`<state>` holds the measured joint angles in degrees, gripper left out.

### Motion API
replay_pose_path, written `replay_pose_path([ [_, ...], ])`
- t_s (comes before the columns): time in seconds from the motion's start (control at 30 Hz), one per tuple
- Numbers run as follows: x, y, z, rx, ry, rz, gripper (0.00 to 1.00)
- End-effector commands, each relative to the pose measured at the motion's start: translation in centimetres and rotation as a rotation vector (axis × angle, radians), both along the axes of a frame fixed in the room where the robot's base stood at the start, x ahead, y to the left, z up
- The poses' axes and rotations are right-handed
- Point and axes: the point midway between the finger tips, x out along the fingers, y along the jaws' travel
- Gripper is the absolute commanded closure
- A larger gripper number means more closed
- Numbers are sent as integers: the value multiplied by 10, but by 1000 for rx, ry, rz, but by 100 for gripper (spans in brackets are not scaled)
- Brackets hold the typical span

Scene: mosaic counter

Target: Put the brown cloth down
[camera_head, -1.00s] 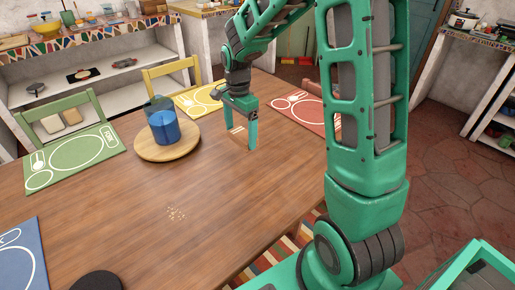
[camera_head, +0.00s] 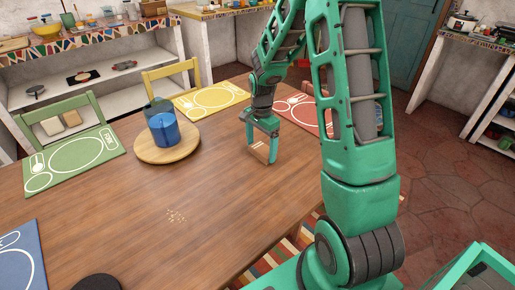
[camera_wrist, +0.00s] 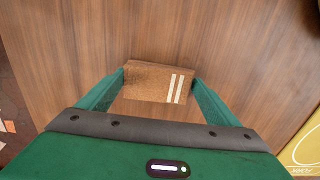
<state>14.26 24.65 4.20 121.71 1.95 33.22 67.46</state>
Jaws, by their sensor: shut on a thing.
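The brown cloth (camera_wrist: 146,84) is a folded rectangle with two pale stripes at its right end in the wrist view. It lies between the two green fingers of my gripper (camera_wrist: 158,80), which are shut on its sides. In the head view the cloth (camera_head: 259,153) shows between the fingertips, low over the right part of the wooden table (camera_head: 200,225). I cannot tell whether it touches the tabletop.
A round wooden board (camera_head: 180,155) with a blue pitcher (camera_head: 163,128) stands left of my gripper. Yellow (camera_head: 212,99), red (camera_head: 310,117) and green (camera_head: 72,160) placemats line the table edges.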

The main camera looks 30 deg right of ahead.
Motion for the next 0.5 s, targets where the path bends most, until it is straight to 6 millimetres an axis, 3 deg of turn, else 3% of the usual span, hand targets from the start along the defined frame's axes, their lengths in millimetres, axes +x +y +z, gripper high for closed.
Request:
replay_pose_path([
  [0.27,0,0,-1,0,0,0,43],
  [0.3,0,0,-1,0,-1,0,8],
  [0.33,0,0,-1,0,-1,0,1],
  [0.5,0,0,-1,0,-1,0,0],
])
